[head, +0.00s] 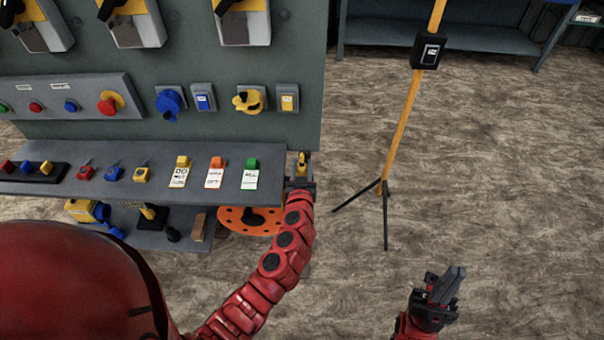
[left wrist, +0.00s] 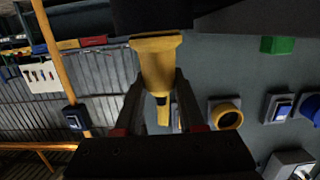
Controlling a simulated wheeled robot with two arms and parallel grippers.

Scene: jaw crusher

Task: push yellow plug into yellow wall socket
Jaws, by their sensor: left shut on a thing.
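The yellow plug (head: 302,160) is held in my left gripper (head: 301,180) at the right end of the grey shelf. In the left wrist view the plug (left wrist: 157,62) sits between the two fingers of my left gripper (left wrist: 158,100), which are shut on it. The yellow wall socket (head: 247,100) is on the grey panel, up and to the left of the plug. In the left wrist view the socket (left wrist: 226,115) shows as a yellow ring with a dark middle, apart from the plug. My right gripper (head: 442,285) is empty above the floor; its finger gap is unclear.
A yellow switch (head: 288,98) is right of the socket; a blue socket (head: 169,103) and blue switch (head: 204,97) are left. The shelf (head: 110,190) carries several small switches and tagged blocks. A yellow tripod pole (head: 400,130) stands right. Floor between is clear.

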